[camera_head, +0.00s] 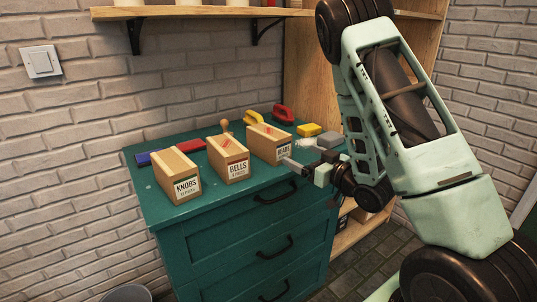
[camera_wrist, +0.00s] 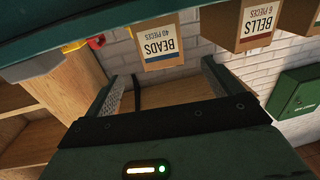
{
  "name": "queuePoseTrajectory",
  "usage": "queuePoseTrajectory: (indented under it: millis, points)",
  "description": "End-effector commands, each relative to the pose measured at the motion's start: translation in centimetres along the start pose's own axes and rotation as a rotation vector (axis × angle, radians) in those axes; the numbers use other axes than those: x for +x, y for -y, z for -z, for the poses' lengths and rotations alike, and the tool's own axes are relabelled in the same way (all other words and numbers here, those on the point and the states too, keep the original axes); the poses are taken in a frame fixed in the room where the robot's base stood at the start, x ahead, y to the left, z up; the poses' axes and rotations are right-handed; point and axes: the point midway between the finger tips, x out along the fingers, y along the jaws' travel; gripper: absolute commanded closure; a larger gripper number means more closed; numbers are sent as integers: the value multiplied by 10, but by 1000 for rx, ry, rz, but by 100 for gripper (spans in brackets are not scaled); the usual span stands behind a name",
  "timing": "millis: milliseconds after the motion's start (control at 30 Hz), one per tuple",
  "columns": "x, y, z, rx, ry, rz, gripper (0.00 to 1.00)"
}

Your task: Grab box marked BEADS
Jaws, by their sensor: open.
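The box marked BEADS (camera_head: 266,145) is a light wooden box with a white front label. It stands on the teal cabinet top (camera_head: 205,203), the rightmost of three boxes in the head view. My gripper (camera_head: 298,155) is open and empty, just in front of its right front end. In the wrist view, which is upside down, the BEADS box (camera_wrist: 159,42) shows its label ahead of my gripper (camera_wrist: 160,84), roughly between the line of the two fingers and apart from them.
The box marked BELLS (camera_head: 228,160) stands left of the BEADS box, and the box marked KNOBS (camera_head: 177,176) stands farther left. Yellow (camera_head: 309,129), red (camera_head: 283,113) and grey (camera_head: 329,140) items lie behind and right. A wooden shelf unit (camera_head: 310,70) stands at the right.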

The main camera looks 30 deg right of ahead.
Motion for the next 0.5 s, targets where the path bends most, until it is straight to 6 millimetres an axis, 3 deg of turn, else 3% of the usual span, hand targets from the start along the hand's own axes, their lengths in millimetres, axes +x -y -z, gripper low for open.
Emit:
queuePoseTrajectory:
  millis: [167, 500]
  points:
    - [5, 1, -5, 5, -9, -5, 9]
    - [68, 0, 3, 7, -4, -5, 9]
